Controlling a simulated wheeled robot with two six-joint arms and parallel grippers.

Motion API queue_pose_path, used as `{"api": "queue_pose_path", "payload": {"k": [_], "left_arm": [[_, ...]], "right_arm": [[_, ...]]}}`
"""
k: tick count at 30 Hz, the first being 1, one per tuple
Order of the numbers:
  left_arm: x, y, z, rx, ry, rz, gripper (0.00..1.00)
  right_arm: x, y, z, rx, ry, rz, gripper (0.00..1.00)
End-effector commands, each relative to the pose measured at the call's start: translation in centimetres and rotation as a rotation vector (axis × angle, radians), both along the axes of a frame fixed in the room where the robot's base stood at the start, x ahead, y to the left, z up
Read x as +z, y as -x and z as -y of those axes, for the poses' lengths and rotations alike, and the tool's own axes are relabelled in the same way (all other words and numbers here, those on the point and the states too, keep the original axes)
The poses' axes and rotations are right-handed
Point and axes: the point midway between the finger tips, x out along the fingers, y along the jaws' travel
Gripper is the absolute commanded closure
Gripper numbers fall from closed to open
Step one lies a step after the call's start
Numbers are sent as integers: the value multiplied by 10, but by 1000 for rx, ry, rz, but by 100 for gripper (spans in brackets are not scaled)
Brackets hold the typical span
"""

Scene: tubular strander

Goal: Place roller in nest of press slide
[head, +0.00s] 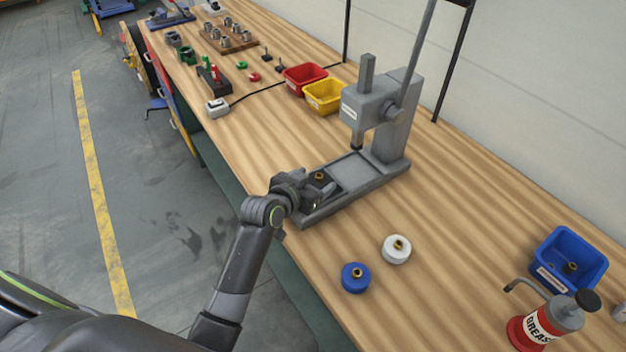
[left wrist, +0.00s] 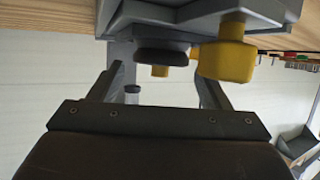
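The press slide (head: 349,168) is a grey plate on the base of the grey press (head: 385,110). A dark roller with a brass hub (head: 319,177) is at its front end; it shows as a dark disc in the left wrist view (left wrist: 160,57). My left gripper (head: 312,192) is at this front end, close to the roller. In the wrist view its fingers (left wrist: 157,72) stand apart, with the roller between or just beyond the tips and a gap on the left. The nest is hidden by gripper and roller. My right gripper is out of view.
A blue roller (head: 356,277) and a white roller (head: 397,249) lie on the bench to the right. A blue bin (head: 568,262) and grease can (head: 548,322) stand farther right. Red (head: 305,79) and yellow (head: 323,96) bins are behind. A yellow part (left wrist: 228,60) shows beside the roller.

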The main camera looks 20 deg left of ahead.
Motion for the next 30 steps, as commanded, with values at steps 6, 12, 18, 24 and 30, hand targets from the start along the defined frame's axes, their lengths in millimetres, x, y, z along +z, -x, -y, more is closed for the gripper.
{"api": "queue_pose_path", "payload": {"k": [6,12,18,24,30], "left_arm": [[0,0,0,0,0,0,22],[4,1,0,0,0,1,22],[11,21,-6,1,-1,2,22],[24,51,-14,1,-1,1,22],[37,81,-22,1,-1,1,22]], "right_arm": [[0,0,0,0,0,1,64],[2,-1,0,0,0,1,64],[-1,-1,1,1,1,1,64],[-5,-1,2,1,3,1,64],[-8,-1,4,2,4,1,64]]}}
